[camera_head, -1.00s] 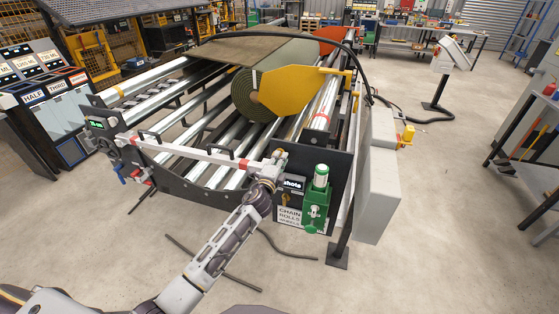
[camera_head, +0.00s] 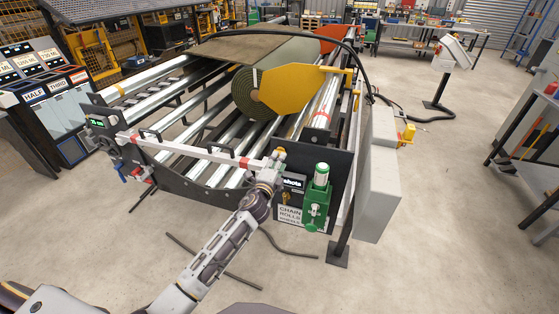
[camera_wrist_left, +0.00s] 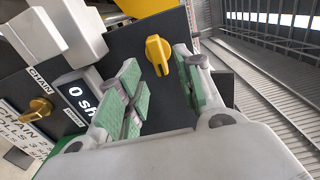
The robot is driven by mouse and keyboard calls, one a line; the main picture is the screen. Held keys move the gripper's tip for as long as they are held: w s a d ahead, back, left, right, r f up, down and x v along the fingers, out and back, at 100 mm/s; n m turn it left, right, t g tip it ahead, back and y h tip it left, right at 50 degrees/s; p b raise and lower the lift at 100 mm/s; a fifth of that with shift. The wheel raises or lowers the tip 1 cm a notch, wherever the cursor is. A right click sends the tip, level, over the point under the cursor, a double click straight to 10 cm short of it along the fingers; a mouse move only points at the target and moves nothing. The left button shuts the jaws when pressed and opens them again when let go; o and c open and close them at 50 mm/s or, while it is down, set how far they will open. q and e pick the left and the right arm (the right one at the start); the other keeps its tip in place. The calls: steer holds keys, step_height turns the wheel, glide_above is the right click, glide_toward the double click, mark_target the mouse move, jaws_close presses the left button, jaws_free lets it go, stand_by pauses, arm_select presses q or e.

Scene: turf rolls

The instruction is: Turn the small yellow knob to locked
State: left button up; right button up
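A small yellow knob (camera_wrist_left: 157,54) sits on a dark panel in the left wrist view, its narrow end pointing down and slightly right. My left gripper (camera_wrist_left: 155,80) is open, its two green-padded fingers apart. The knob shows in the gap just beyond the fingertips, with clear space on both sides; I see no contact. A second yellow knob (camera_wrist_left: 38,110) is at the left beside a "CHAIN" label. In the head view my left gripper (camera_head: 272,166) is at the near right corner of the roller machine and partly hides the panel. My right gripper is not in view.
A display (camera_wrist_left: 84,97) is left of the fingers. A green housing (camera_head: 317,200) stands right of the gripper in the head view. A white rail (camera_head: 195,150) runs along the machine's front. A turf roll (camera_head: 258,95) lies on the rollers behind a yellow plate (camera_head: 295,92).

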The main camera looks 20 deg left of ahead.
arm_select(q)
steer(key=s, duration=0.9)
steer(key=shift+a, duration=0.15)
steer(key=shift+s, duration=0.15)
steer(key=shift+n, duration=0.3)
stand_by(0.5)
